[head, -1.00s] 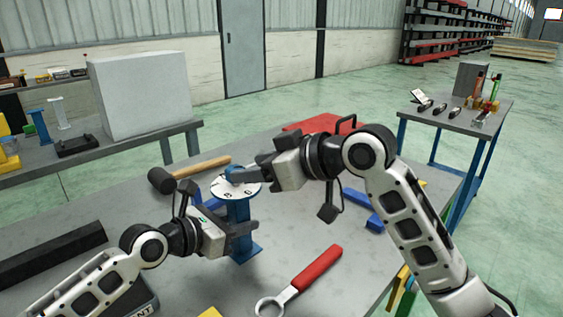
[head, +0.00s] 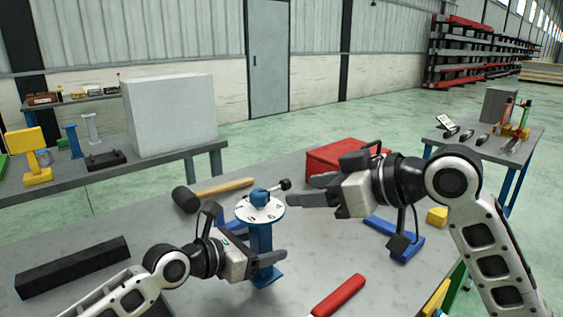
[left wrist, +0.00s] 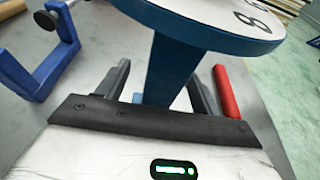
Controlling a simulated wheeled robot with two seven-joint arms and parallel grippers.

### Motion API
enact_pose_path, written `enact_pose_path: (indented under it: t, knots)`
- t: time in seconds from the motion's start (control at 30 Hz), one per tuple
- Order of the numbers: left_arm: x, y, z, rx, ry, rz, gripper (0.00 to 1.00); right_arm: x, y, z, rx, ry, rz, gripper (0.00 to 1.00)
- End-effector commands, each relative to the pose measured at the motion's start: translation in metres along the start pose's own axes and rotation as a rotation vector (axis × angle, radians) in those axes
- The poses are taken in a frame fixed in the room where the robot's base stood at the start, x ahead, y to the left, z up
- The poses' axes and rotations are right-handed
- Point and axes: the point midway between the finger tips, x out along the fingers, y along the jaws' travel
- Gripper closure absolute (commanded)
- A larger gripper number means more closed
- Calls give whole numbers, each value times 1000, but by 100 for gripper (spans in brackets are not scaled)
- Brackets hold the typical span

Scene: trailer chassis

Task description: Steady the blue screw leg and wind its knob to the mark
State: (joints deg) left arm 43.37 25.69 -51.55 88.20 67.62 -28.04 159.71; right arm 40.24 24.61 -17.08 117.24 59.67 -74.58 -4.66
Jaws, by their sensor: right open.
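The blue screw leg (head: 261,240) stands upright on the table, with a white marked dial (head: 270,213) on top. Its blue knob (head: 259,196) sits above the dial, with a short handle ending in a dark ball (head: 285,184) pointing right. My left gripper (head: 280,266) is low at the post. In the left wrist view the post (left wrist: 172,72) stands between its fingers, with a gap showing at the left finger, so it looks open. My right gripper (head: 302,191) is open and empty, just right of the dial and apart from the knob.
A mallet (head: 222,187) lies behind the leg, and a red box (head: 345,158) stands at the back right. A red-handled tool (head: 338,297) lies in front. A blue bracket (head: 400,240) and yellow block (head: 437,216) lie right. A black bar (head: 72,267) lies left.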

Motion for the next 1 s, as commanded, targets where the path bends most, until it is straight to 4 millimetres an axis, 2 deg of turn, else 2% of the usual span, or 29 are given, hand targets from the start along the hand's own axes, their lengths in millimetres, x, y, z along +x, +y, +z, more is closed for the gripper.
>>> enact_pose_path:
  t: [0.27, 0.53, 1.0]
  knots:
    - [-2, 0, 1, -1, 0, 0, 35, -1, 0, -3, 0, 0, 0, 47]
    - [-29, 0, 4, -2, 2, 0, 35, -11, 0, -26, 0, 0, 0, 47]
    - [-74, 0, 2, -2, 1, 0, 35, -21, 0, -51, 0, 0, 0, 47]
